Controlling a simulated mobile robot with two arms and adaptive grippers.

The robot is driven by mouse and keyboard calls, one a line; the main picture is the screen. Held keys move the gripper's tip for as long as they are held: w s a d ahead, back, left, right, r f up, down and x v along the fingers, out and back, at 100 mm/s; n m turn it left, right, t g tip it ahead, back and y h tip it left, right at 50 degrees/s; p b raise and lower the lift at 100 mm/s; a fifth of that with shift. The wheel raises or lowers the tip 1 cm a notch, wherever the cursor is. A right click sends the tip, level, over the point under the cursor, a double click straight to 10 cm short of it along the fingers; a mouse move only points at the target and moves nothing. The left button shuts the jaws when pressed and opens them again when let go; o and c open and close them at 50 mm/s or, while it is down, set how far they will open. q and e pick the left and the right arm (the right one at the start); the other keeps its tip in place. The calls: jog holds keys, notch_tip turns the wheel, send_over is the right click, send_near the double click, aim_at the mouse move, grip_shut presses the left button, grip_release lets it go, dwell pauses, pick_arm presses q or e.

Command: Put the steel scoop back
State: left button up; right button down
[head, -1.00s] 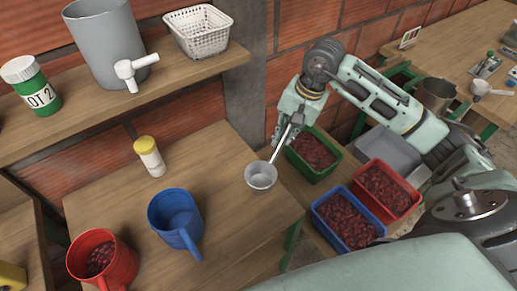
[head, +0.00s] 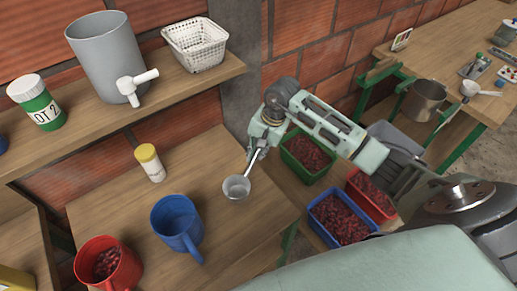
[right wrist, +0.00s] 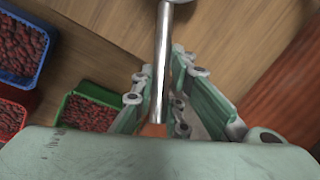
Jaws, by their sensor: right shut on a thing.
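The steel scoop has a round bowl (head: 236,187) and a straight handle; its handle also shows in the right wrist view (right wrist: 163,60). My right gripper (head: 258,150) is shut on the handle, with the bowl pointing down and left over the right part of the wooden table (head: 120,205). In the right wrist view my right gripper (right wrist: 160,100) has its fingers on both sides of the handle. I cannot tell whether the bowl touches the table. My left gripper is not in view.
A blue mug (head: 176,225), a red mug (head: 106,265) with cherries and a yellow-capped bottle (head: 149,162) stand on the table. Green (head: 306,153), blue (head: 341,217) and red (head: 370,197) crates of cherries lie right. A shelf (head: 110,115) overhangs the back.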

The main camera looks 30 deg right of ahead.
jog(key=shift+f, duration=0.15)
jog(key=c, duration=1.9)
grip_release()
jog(key=shift+o, duration=0.8)
jog(key=shift+r, duration=0.4)
jog(key=b+v, duration=0.2)
jog(key=v, duration=0.9)
jog(key=shift+r+b, duration=0.3)
